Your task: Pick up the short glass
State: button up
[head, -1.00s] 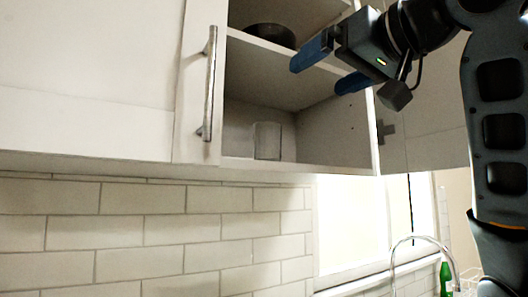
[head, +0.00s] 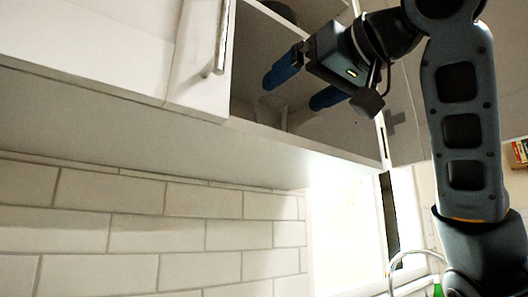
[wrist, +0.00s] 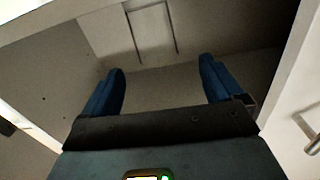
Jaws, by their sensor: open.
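The short glass (head: 276,115) is clear and faint, standing on the lower cabinet shelf in the head view. My gripper (head: 291,93) is open with two blue fingers at the cabinet opening. In the wrist view the gripper (wrist: 162,68) has nothing between its fingers.
The cabinet door (head: 200,55) with a metal handle (head: 221,38) stands to the left of the opening. A dark bowl (head: 281,12) is on the shelf above. The cabinet's right side wall (head: 368,135) borders the opening.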

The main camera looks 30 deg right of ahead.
aim_at(282, 106)
jog(key=shift+w+f, duration=0.25)
jog(key=shift+f, duration=0.25)
jog(key=shift+w+a+r+p, duration=0.15)
jog(key=shift+w+p, duration=0.15)
jog(key=shift+w, duration=1)
jog(key=shift+w+a+f+p, duration=0.15)
jog(key=shift+w+p, duration=0.2)
jog(key=shift+w, duration=1)
jog(key=shift+w+a+r+p, duration=0.15)
jog(key=shift+w+p, duration=0.15)
jog(key=shift+w, duration=1)
jog(key=c, duration=1.2)
